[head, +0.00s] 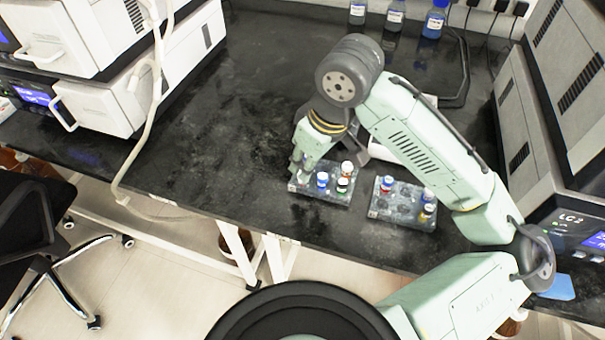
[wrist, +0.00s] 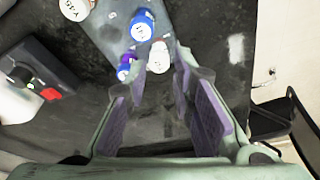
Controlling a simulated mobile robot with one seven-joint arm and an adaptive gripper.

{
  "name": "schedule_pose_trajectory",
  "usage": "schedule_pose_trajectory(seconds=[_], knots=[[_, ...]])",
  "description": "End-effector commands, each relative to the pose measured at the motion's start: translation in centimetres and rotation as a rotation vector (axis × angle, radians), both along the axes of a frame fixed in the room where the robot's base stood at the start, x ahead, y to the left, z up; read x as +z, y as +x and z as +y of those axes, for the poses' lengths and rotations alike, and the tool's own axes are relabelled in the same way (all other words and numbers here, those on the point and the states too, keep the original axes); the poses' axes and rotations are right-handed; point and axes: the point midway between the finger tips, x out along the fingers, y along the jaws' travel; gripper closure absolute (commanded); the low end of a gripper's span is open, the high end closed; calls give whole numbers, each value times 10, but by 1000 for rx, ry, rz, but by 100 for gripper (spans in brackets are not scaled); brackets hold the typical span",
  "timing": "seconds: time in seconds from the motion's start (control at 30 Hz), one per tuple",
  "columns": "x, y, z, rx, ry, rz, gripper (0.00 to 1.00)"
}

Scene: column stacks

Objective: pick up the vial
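Small capped vials stand in a grey rack (head: 330,195) on the black bench. In the head view they include a blue-capped vial (head: 322,180), a green-marked vial (head: 342,185) and a red-and-white one (head: 347,168). My gripper (head: 298,166) is at this rack's left end. In the wrist view my gripper (wrist: 161,80) is open, with purple inner pads. A white-capped vial (wrist: 159,57) shows between the fingertips; I cannot tell whether they touch it. A blue-capped vial (wrist: 142,25) and a smaller blue one (wrist: 126,66) are close by.
A second rack (head: 402,214) with several vials stands to the right. White instruments flank the bench, and a pale hose (head: 150,100) hangs at left. The bench left of the racks is clear.

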Motion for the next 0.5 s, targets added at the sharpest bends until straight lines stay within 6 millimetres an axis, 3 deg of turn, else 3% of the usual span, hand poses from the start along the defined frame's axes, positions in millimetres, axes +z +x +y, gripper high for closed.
schedule_pose_trajectory(seconds=[0.2,0.5], knots=[[-27,6,7,0,1,2,77],[-32,7,8,0,0,0,78]])
